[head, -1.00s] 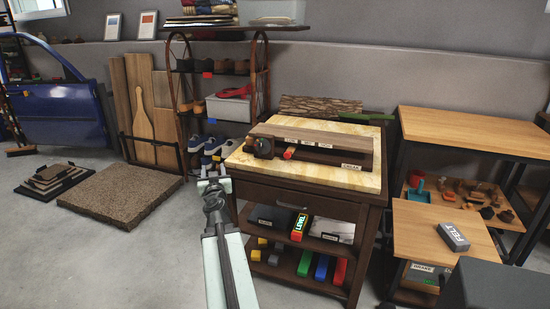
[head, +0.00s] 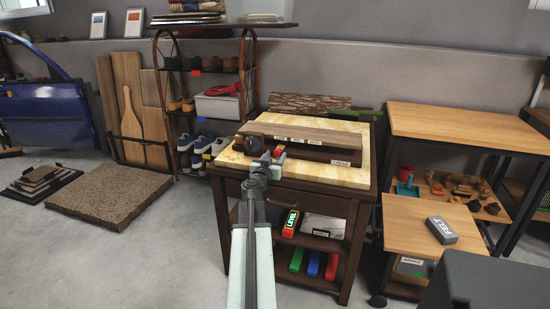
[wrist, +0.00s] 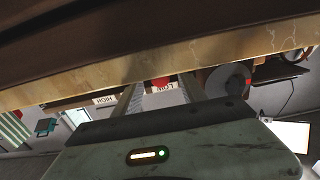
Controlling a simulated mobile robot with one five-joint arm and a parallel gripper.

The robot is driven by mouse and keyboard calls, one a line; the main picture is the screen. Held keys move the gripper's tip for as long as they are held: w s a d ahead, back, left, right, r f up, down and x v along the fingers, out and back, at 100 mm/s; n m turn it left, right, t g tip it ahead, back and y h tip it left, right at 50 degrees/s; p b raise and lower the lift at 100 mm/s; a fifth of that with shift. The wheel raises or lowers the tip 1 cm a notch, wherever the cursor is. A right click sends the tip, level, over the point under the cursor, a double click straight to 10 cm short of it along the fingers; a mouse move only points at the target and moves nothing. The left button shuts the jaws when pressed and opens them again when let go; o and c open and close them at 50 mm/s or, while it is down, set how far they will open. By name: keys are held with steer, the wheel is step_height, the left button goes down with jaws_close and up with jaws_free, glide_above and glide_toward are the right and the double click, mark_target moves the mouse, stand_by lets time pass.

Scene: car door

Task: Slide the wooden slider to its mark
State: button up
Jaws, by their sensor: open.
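A long wooden fixture (head: 322,137) with small white labels lies on the pale stone top of the cart. A small block with a red end (head: 278,151), which looks like the slider, sits near its left end beside a dark round knob (head: 253,146). My gripper (head: 266,161) is at the front left of the fixture, just before the block, and hides part of it. In the wrist view the fingers of my gripper (wrist: 160,92) are apart, with the red end (wrist: 160,83) seen between them. I cannot tell whether they touch it. The mark is not clearly visible.
The stone cart top (head: 325,178) has free room in front of the fixture. A green-handled tool (head: 356,114) lies behind it. A wooden side table (head: 408,217) bearing a grey felt block (head: 442,230) stands at the right. A shelf rack (head: 205,100) stands behind left.

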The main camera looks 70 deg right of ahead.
steer(key=shift+d, duration=0.4)
steer(key=shift+a, duration=0.1)
jaws_close()
stand_by(1.0)
